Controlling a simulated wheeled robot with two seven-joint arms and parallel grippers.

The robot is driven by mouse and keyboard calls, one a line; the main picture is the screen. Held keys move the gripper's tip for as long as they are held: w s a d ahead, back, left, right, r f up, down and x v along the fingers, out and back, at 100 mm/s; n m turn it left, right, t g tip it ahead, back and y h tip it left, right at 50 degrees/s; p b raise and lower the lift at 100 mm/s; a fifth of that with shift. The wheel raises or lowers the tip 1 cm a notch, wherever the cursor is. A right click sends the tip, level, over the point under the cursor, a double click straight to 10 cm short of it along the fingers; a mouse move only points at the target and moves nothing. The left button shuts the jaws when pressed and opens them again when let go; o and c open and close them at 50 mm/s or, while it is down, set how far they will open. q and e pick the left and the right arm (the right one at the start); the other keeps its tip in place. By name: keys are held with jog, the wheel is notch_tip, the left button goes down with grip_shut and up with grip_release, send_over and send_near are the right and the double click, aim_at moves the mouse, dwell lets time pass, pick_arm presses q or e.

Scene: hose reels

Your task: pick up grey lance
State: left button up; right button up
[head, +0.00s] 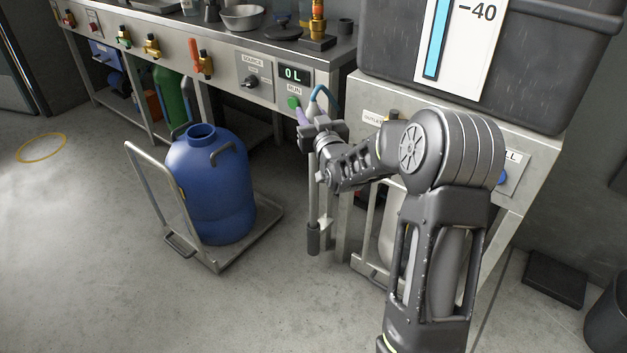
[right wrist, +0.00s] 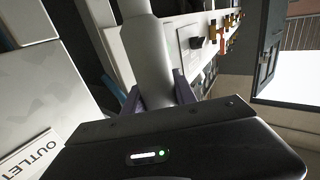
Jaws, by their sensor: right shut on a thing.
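The grey lance (head: 314,200) hangs nearly upright in the head view, just left of the tank stand, with a darker piece at its lower end. My right gripper (head: 305,118) is at its upper part, in front of the bench panel. In the right wrist view my right gripper (right wrist: 158,92) has its purple-tinted fingers shut on both sides of the grey lance (right wrist: 151,55). The jaws hide part of the lance. My left gripper is not in view.
A blue drum (head: 212,185) stands on a cart (head: 262,222) at left. The bench panel (head: 225,62) has several valves and a 0 L display. A big dark tank (head: 545,60) stands at right. The floor in front is clear.

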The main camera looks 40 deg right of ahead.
grip_shut()
dwell(0.8)
